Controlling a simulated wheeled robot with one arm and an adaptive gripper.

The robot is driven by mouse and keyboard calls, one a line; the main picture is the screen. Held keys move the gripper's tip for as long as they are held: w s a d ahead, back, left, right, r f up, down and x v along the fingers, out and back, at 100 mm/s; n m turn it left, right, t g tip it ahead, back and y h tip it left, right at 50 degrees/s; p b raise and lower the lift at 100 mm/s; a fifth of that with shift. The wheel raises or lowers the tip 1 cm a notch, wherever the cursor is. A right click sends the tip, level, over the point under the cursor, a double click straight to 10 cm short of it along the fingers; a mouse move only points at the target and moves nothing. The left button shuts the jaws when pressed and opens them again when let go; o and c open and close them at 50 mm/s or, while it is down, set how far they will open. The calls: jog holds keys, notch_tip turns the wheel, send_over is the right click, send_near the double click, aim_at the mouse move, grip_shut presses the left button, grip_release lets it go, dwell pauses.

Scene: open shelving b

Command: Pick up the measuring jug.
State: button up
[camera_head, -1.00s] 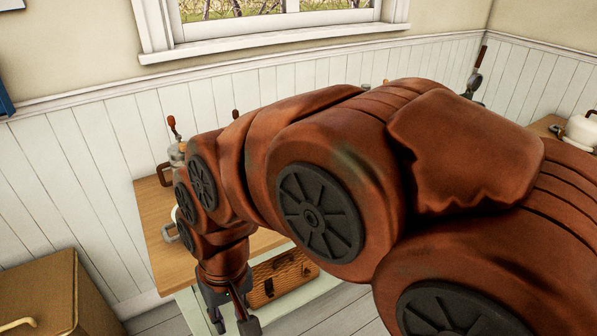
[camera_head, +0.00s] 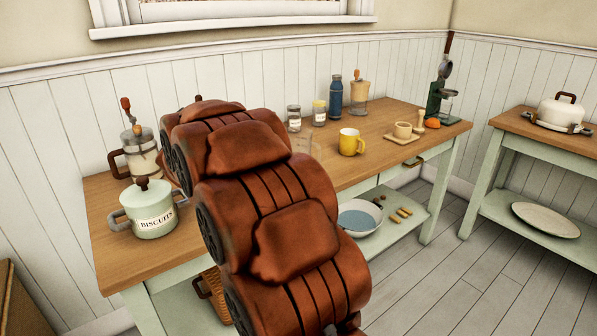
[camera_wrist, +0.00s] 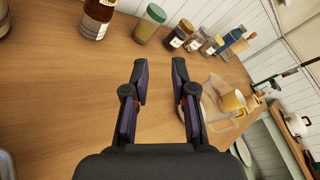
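The measuring jug appears to be the clear, see-through vessel on the wooden table, just left of the yellow mug in the head view (camera_head: 309,144). My arm covers part of it there. In the wrist view the jug (camera_wrist: 217,92) is right of my gripper (camera_wrist: 159,66), close beside the right finger, which overlaps its near edge in the picture. My gripper is open, pointing across the table, with only bare tabletop between its fingers. In the head view my gripper is hidden behind my arm.
The table (camera_head: 105,257) also bears a biscuits pot (camera_head: 151,208), a press pot (camera_head: 139,152), the yellow mug (camera_head: 350,142), a blue bottle (camera_head: 335,97) and small jars (camera_head: 319,113).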

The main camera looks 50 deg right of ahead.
jog(key=s+d+f+m+g+h+b, duration=0.35)
jog(key=s+d+m+g, duration=0.2)
jog(key=d+m, duration=0.3)
jog(key=m+g+h+b, duration=0.2)
jog(key=m+g+b, duration=0.1)
jog(key=m+g, duration=0.45)
send_near(320, 153)
jog(key=d, duration=0.1)
jog(key=d+t, duration=0.1)
jog(key=shift+w+d+r+m, duration=0.15)
jog(key=shift+d+m, duration=0.2)
jog(key=shift+m, duration=0.05)
jog(key=shift+s+d+p, duration=0.25)
jog(key=shift+d+p, duration=0.05)
jog(key=shift+d, duration=0.2)
jog(key=shift+s+d+f, duration=0.1)
jog(key=shift+s+d, duration=0.05)
jog(key=shift+d, duration=0.95)
jog(key=shift+s+d+f, duration=0.1)
jog(key=shift+s+d, duration=0.05)
jog(key=shift+d, duration=1)
jog(key=shift+s+d+f, duration=0.1)
jog(key=shift+s+d, duration=0.1)
jog(key=shift+d, duration=0.9)
grip_shut()
